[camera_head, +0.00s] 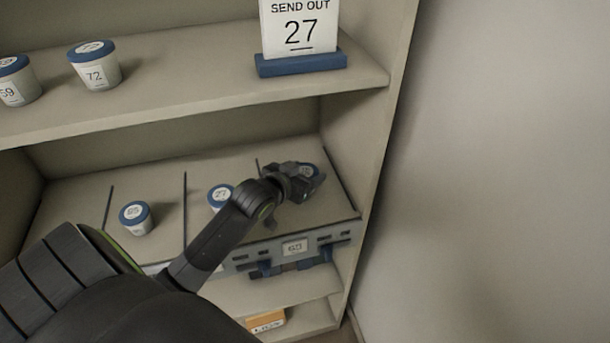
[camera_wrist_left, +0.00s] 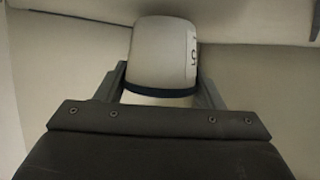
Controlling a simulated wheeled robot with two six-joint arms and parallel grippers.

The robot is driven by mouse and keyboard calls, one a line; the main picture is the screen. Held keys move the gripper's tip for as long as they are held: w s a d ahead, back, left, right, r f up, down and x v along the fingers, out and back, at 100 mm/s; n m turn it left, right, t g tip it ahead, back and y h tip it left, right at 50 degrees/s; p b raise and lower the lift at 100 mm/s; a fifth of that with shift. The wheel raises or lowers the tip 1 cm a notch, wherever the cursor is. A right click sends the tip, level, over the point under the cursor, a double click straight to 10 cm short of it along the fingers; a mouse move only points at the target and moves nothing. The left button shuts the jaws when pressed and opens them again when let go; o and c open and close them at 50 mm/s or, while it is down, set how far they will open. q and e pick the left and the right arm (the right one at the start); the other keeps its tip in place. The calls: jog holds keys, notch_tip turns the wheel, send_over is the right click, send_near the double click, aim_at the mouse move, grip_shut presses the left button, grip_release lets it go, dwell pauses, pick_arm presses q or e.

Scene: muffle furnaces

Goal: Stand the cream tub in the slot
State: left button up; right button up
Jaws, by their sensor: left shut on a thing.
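My left gripper (camera_head: 306,182) is over the rightmost slot (camera_head: 325,207) of the middle shelf, shut on a cream tub. The tub's blue lid (camera_head: 309,171) shows only in part in the head view, behind the gripper. In the left wrist view the cream tub (camera_wrist_left: 163,55) sits between the two fingers of the gripper (camera_wrist_left: 160,88), with a dark blue band and a partly cut-off number. I cannot tell whether its base touches the shelf. My right gripper is not in view.
Thin dark dividers (camera_head: 185,205) part the shelf. A tub marked 65 (camera_head: 136,219) and a tub marked 27 (camera_head: 219,196) stand to the left. Above are a "SEND OUT 27" sign (camera_head: 299,28) and a tub marked 72 (camera_head: 97,70). The right side panel (camera_head: 365,140) is close.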

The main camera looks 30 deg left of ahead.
pick_arm(q)
jog(key=shift+f, duration=0.35)
jog(key=shift+f, duration=0.15)
jog(key=o, duration=1.1)
jog(key=shift+c, duration=0.2)
jog(key=shift+s+r, duration=0.2)
jog(key=v, duration=1.1)
jog(key=shift+s+r, duration=0.2)
jog(key=shift+s, duration=0.1)
